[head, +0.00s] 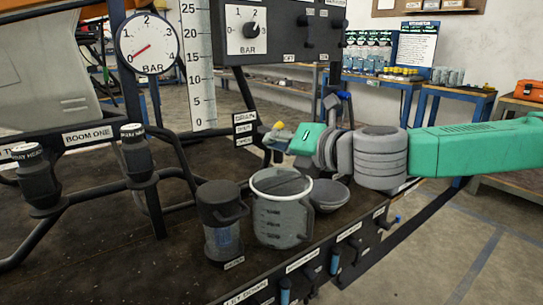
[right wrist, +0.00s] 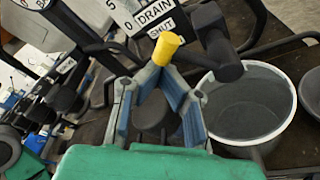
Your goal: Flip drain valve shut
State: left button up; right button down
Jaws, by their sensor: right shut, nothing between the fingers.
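The drain valve shows in the head view as a small yellow tip (head: 279,125) beside the DRAIN label plate (head: 245,124). In the right wrist view its yellow handle end (right wrist: 163,49) stands just beyond my fingertips, in front of the label plate (right wrist: 152,14) that reads DRAIN and SHUT. My right gripper (head: 275,139) reaches in from the right, at the valve. In the right wrist view its fingers (right wrist: 157,72) close together at the tips with nothing between them. I cannot tell whether they touch the handle. My left gripper is not in view.
A grey jug (head: 283,228), a dark canister (head: 221,240) and a small bowl (head: 328,194) stand on the dark bench below my right arm. Black pipes run left of the valve. A pressure gauge (head: 150,43) and control panel (head: 262,32) stand above. The jug rim (right wrist: 262,143) is close right of my fingers.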

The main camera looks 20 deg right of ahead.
aim_at(284, 124)
jog(key=shift+w+d+r, duration=0.25)
jog(key=shift+d+r, duration=0.5)
jog(key=shift+r, duration=0.3)
jog(key=shift+w+d+r, duration=0.2)
jog(key=shift+d+r, duration=0.2)
jog(key=shift+d, duration=0.15)
jog(key=shift+w+d+r, duration=0.1)
jog(key=shift+r, duration=0.05)
